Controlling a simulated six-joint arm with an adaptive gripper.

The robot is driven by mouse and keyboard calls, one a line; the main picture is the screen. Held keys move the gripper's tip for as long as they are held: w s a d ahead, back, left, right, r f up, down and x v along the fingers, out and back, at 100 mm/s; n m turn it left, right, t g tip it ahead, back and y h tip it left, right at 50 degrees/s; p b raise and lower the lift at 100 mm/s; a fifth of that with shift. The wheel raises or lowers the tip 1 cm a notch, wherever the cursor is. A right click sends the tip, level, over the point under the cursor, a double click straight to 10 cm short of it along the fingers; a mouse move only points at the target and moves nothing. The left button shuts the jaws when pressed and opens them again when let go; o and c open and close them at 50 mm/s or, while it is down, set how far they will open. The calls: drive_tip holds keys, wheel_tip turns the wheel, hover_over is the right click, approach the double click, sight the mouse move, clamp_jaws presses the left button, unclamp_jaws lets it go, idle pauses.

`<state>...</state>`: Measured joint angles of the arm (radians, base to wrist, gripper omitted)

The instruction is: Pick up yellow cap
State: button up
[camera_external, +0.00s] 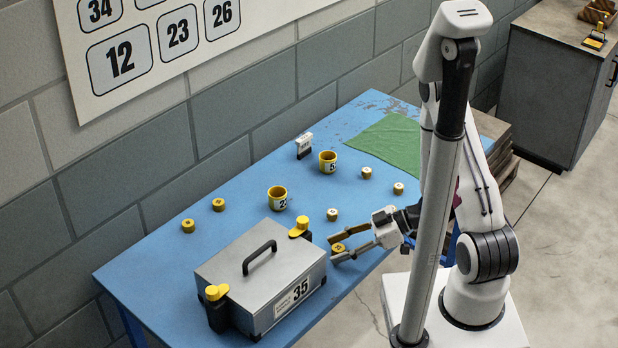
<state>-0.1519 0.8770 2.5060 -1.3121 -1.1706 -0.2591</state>
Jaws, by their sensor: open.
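A small yellow cap (338,248) with a dark centre lies on the blue table between the fingers of my gripper (333,250). My gripper is open, with one finger on each side of this cap; I cannot tell whether either touches it. More small yellow caps stand on the table: one (332,214) just behind my gripper, two at the left (188,226) (218,204), and two at the right (366,172) (398,188). Some have pale tops and some dark.
A grey metal box (262,270) with a black handle, yellow-topped latches and the number 35 stands left of my gripper. Two yellow numbered cups (277,198) (328,161), a small white-and-black item (304,145) and a green cloth (388,138) are farther back on the blue table (160,262).

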sight(339, 246)
drive_tip(key=shift+a+f, duration=0.1)
drive_tip(key=shift+a, duration=0.1)
idle(0.4)
drive_tip(key=c, duration=0.9)
drive_tip(key=shift+w+d, duration=0.1)
drive_tip(key=shift+w+d+r, duration=0.1)
drive_tip(key=shift+r, duration=3.45)
drive_tip(key=w+d, duration=1.3)
drive_tip(key=shift+w+d, duration=0.4)
